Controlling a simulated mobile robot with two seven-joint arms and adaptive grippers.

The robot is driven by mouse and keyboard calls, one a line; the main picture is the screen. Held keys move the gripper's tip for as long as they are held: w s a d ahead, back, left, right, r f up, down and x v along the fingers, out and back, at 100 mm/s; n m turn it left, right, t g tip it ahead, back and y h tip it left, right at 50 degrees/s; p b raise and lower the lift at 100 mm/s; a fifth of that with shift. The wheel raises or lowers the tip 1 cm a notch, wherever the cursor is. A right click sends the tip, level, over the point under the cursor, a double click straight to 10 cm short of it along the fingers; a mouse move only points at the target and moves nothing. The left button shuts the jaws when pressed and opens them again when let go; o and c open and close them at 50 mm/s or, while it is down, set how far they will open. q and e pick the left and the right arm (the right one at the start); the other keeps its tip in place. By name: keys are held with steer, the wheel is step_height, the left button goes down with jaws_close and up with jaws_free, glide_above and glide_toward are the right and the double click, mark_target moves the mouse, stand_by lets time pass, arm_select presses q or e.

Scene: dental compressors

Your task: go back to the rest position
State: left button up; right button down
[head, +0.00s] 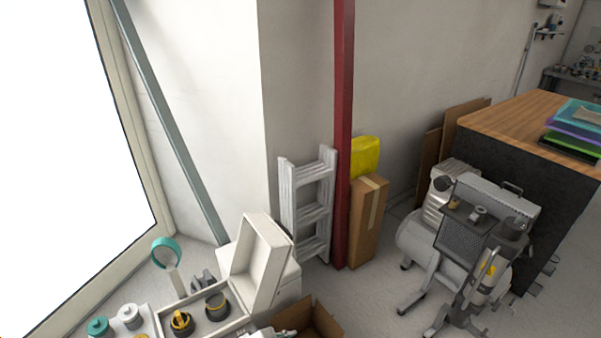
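Neither of my grippers can be made out in the head view. A small pale grey part (266,333) shows at the bottom edge, in front of an open cardboard box; it is cut off and I cannot tell what it is. A compressor (425,240) with a light tank stands on the floor at the right. A dark and grey unit on a legged stand (485,230) is in front of it and partly hides it.
An open white case (262,265) and black-and-yellow round parts (181,322) are at the lower left. The open cardboard box (318,322) is beside them. A ladder (307,205), red post (343,130) and tall carton (367,220) stand behind. A wood-topped counter (510,122) is at the right.

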arm_select(q)
steer(key=s+a+r+n+t+y, duration=0.1)
steer(key=s+a+n+t+y, duration=0.1)
steer(key=s+a+n, duration=0.7)
steer(key=s+a+t, duration=0.1)
steer(key=s+a, duration=0.5)
steer(key=a, duration=0.3)
steer(key=shift+r+t, duration=0.25)
steer(key=shift+t, duration=0.15)
